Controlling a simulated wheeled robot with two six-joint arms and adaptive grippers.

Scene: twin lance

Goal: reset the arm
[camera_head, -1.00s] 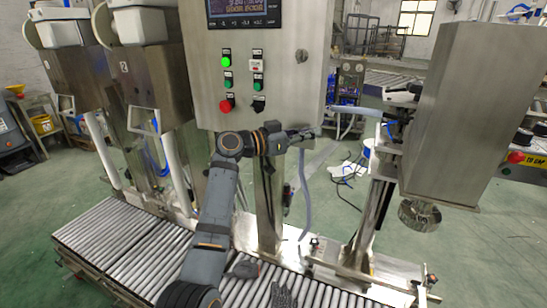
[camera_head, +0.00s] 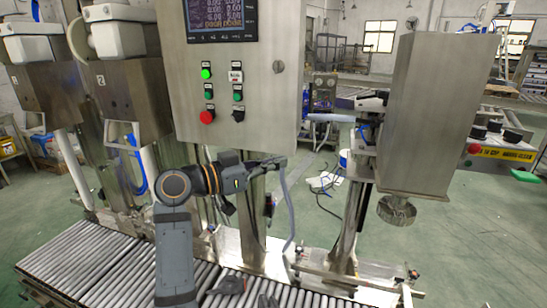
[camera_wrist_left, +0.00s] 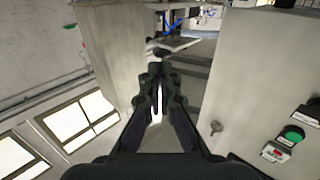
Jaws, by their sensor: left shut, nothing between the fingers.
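My left arm (camera_head: 174,245) rises from the bottom of the head view and bends right at its upper joint. My left gripper (camera_head: 280,162) is at the end of it, just below the control cabinet's lower edge, in front of a grey hose. It is small and partly blurred there. In the left wrist view the two dark fingers of this gripper (camera_wrist_left: 157,82) come together at the tips, shut with nothing between them.
The steel control cabinet (camera_head: 236,110) with buttons stands close above my left gripper. A steel box (camera_head: 438,110) on a post is at the right. Green floor lies beyond.

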